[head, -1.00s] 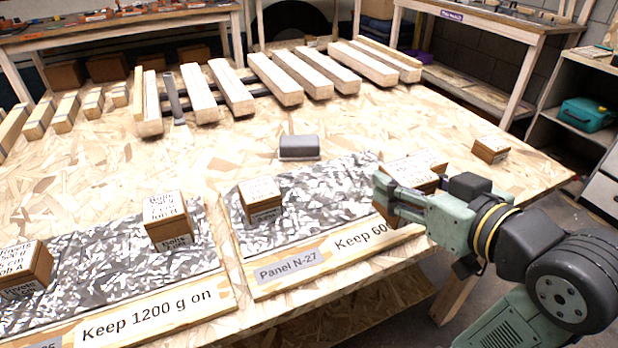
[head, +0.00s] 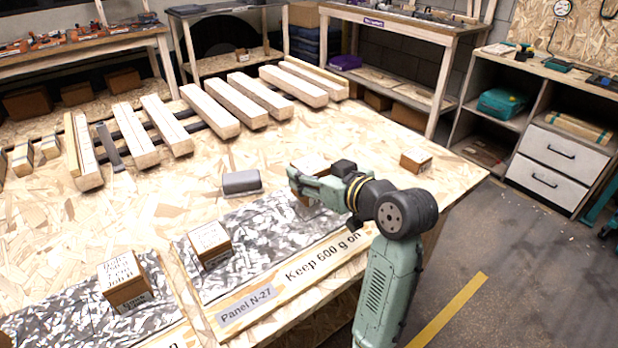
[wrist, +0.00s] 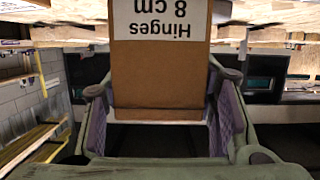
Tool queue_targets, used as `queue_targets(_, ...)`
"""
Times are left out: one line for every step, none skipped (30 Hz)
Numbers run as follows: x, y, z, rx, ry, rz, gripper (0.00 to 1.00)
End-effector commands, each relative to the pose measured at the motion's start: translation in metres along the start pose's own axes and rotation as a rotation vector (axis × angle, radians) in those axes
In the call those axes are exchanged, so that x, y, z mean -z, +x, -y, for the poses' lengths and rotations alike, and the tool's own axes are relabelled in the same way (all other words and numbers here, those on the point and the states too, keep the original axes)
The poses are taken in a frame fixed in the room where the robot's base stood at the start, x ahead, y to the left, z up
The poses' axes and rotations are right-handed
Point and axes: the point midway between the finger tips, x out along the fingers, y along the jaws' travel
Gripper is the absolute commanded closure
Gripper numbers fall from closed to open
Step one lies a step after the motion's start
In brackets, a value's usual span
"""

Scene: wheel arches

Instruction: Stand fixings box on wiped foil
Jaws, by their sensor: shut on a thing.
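My gripper (head: 298,186) is shut on a brown fixings box (wrist: 160,75) labelled "Hinges 8 cm"; the label reads upside down in the wrist view. In the head view my gripper is at the right end of panel N-27, and the arm hides most of the held box. The panel's crinkled silver foil (head: 270,232) carries another brown box (head: 210,243) with a white top label, at its left end. The panel's front strip (head: 322,262) reads "Keep 600 g on". I cannot tell whether the held box touches anything beneath it.
A grey block (head: 241,183) lies behind the foil. Another box (head: 416,160) stands near the table's right edge. A box (head: 123,280) stands on the left panel. Pale timber bars (head: 210,110) lie at the back. The foil's middle is clear.

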Motion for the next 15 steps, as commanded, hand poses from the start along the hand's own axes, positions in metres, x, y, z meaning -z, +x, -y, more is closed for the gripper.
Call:
queue_targets(0.002,0.002,-0.001,0.000,-0.001,-0.002,0.94)
queue_targets(0.003,0.004,-0.001,0.001,-0.001,-0.002,0.94)
queue_targets(0.003,0.008,-0.002,0.001,-0.002,-0.001,0.94)
queue_targets(0.004,0.012,-0.003,0.001,-0.002,0.000,0.94)
queue_targets(0.006,0.017,-0.005,0.002,-0.001,-0.001,0.94)
queue_targets(-0.004,0.017,-0.005,0.001,0.004,0.002,0.94)
queue_targets(-0.009,0.018,-0.005,0.001,0.004,0.002,0.94)
queue_targets(-0.013,0.019,-0.004,0.000,0.005,0.001,0.94)
queue_targets(-0.018,0.021,-0.004,0.000,0.004,0.000,0.94)
queue_targets(-0.021,0.022,-0.004,0.000,0.003,0.001,0.94)
queue_targets(-0.024,0.023,-0.005,0.000,0.003,0.000,0.94)
queue_targets(-0.027,0.024,-0.005,0.000,0.001,-0.001,0.94)
queue_targets(-0.028,0.024,-0.005,-0.001,0.000,-0.001,0.94)
queue_targets(-0.029,0.024,-0.005,-0.001,0.000,-0.002,0.94)
queue_targets(-0.030,0.025,-0.005,-0.001,-0.001,-0.002,0.94)
